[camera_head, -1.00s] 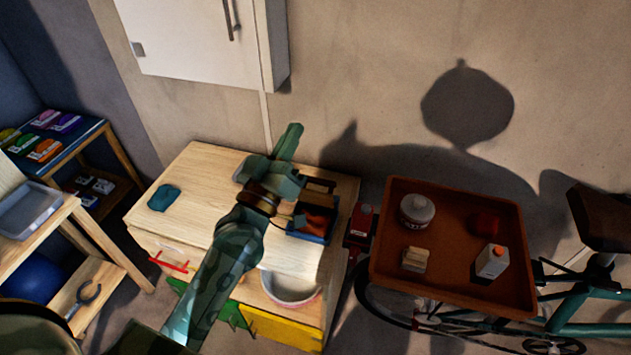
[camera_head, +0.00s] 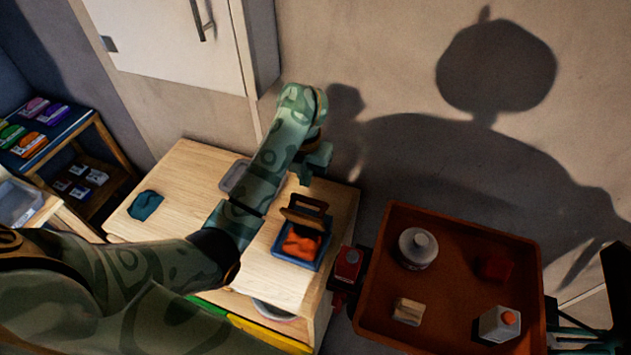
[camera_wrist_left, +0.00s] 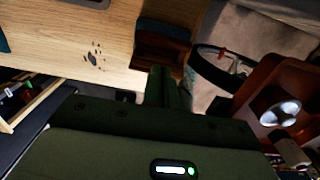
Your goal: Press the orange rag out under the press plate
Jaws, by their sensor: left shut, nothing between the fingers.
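The orange rag (camera_head: 302,242) lies crumpled in a small blue tray (camera_head: 297,259) at the table's right side. The brown press plate (camera_head: 301,217) is tilted up at the tray's back edge, and the rag shows in front of it. My left gripper (camera_head: 312,172) is shut and empty, just above and behind the press plate. In the left wrist view, my gripper fingers (camera_wrist_left: 165,88) are together, close to the brown press (camera_wrist_left: 163,50); the rag does not show there.
A teal cloth (camera_head: 146,205) lies on the wooden table (camera_head: 185,190). A grey tray (camera_head: 235,176) is partly behind my left arm. A brown tray (camera_head: 455,300) with a jar, carton and blocks stands at right, beside a red item (camera_head: 347,265). A white cabinet (camera_head: 165,50) hangs above.

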